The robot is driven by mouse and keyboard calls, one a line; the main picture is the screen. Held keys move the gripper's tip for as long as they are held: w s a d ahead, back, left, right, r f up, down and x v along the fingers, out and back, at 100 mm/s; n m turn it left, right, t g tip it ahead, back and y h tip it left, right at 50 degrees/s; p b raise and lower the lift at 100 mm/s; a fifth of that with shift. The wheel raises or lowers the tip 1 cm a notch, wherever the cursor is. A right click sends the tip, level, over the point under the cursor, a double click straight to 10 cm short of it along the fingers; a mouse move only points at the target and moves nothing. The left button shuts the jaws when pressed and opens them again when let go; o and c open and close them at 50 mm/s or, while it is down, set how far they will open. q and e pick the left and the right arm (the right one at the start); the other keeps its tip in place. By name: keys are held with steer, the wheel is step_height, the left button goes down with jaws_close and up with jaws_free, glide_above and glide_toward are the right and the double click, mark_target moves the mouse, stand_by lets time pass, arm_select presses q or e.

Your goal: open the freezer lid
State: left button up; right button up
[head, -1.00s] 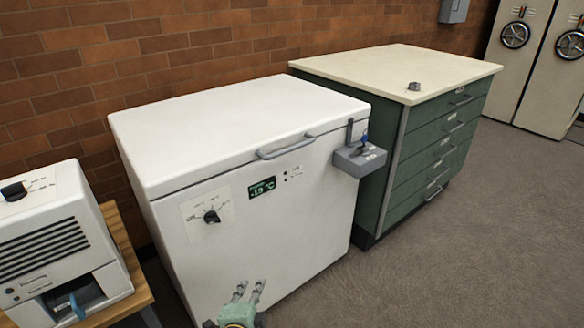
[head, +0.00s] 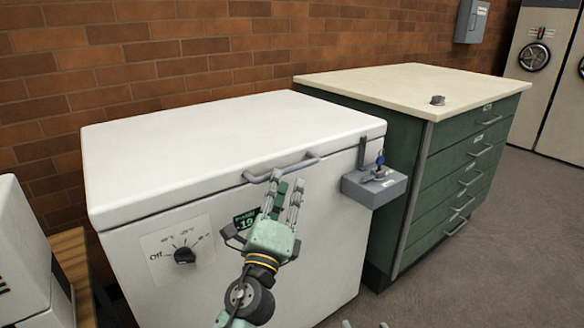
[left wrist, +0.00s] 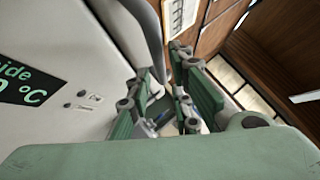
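The white chest freezer (head: 330,235) stands against the brick wall, its lid (head: 225,145) down. The grey bar handle (head: 292,164) sits on the lid's front edge. My left gripper (head: 285,184) is open in front of the freezer, fingertips just below the handle and pointing up at it. I cannot tell whether they touch it. In the left wrist view, the fingers (left wrist: 166,98) are apart, with a pale bar that looks like the handle (left wrist: 150,45) beyond them. Only two small tips, probably of my right gripper (head: 364,325), show at the head view's bottom edge.
A green drawer cabinet (head: 440,190) stands close to the right. A white device (head: 28,250) is at left. The space above the lid is clear.

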mark_target(290, 169)
arm_select(q)
steer(key=x, duration=0.4)
steer(key=shift+w, duration=0.15)
steer(key=shift+x, duration=0.8)
arm_select(e)
steer(key=shift+w+a+r+t, duration=0.1)
steer(key=shift+w+r+t, duration=0.15)
steer(key=shift+r, duration=0.2)
steer(key=shift+w+a+r+t, duration=0.15)
steer(key=shift+r+t, duration=0.1)
steer(key=shift+r, duration=0.2)
arm_select(q)
steer(key=shift+c, duration=0.6)
jaws_close()
